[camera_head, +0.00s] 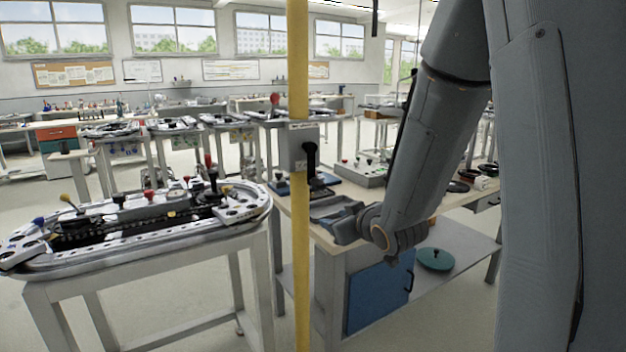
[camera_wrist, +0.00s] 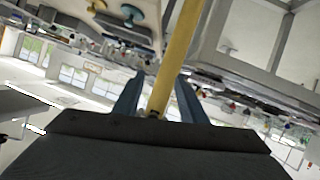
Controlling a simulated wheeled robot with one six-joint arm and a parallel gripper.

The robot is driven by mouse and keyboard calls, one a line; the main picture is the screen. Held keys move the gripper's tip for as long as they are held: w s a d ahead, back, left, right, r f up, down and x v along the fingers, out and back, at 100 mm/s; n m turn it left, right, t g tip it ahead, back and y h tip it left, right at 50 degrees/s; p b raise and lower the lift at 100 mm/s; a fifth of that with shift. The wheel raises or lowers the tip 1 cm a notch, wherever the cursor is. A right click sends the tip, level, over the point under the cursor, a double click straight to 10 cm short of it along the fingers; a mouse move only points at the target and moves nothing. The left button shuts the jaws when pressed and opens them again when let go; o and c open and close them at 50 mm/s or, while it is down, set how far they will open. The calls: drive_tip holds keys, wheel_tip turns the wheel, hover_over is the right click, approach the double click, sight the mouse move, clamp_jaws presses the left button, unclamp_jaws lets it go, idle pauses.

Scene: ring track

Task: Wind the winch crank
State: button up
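No part is clearly recognisable as a winch crank. A grey box (camera_head: 302,148) with a black lever (camera_head: 310,160) shows at an upright yellow pole (camera_head: 298,75); the lever may be a handle, but I cannot tell. My gripper (camera_head: 335,212) is just right of the pole in the head view, over the near bench. In the wrist view its two blue fingers (camera_wrist: 158,98) stand apart with nothing clearly held. The yellow pole (camera_wrist: 178,50) shows between them, slanted in the picture; I cannot tell how far beyond the fingertips it is.
A ring track (camera_head: 140,245) with several levers and knobs stands on a table at left. The near bench (camera_head: 455,198) carries a control box (camera_head: 362,174) and small parts; a blue cabinet (camera_head: 378,296) is below. More track tables stand behind. Floor is free between tables.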

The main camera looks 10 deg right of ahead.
sight(313, 180)
drive_tip(key=r+t+y, duration=0.1)
drive_tip(key=r, duration=0.1)
drive_tip(key=w+a+r+n+t+y, duration=0.1)
drive_tip(key=r, duration=0.2)
drive_tip(key=w+r+n+t+y, duration=0.1)
drive_tip(key=r, duration=0.1)
drive_tip(key=shift+a+r+t, duration=0.15)
drive_tip(key=shift+a+t, duration=0.1)
drive_tip(key=shift+t, duration=0.15)
drive_tip(key=shift+p+x, duration=0.9)
drive_tip(key=shift+x, duration=2.95)
drive_tip(key=shift+a, duration=0.1)
clamp_jaws()
